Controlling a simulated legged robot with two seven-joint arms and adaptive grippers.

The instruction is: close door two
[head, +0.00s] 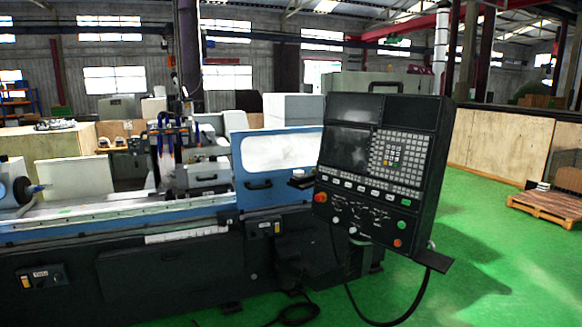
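The cylindrical grinder (170,250) stretches from the left edge to the middle of the head view. One blue sliding door (240,192) with a pale window (277,151) stands at the right end of its bed. A dark horizontal handle (258,185) sits on this door below the window. To the left of the door the work area is open, with the grinding parts (170,160) showing. A second door cannot be clearly made out. Neither of my grippers is in view.
A black control panel (380,165) on an arm stands in front of the machine's right end and hides part of it. A black cable (385,322) hangs to the green floor (480,265). A wooden pallet (548,205) lies at the right. Floor between is clear.

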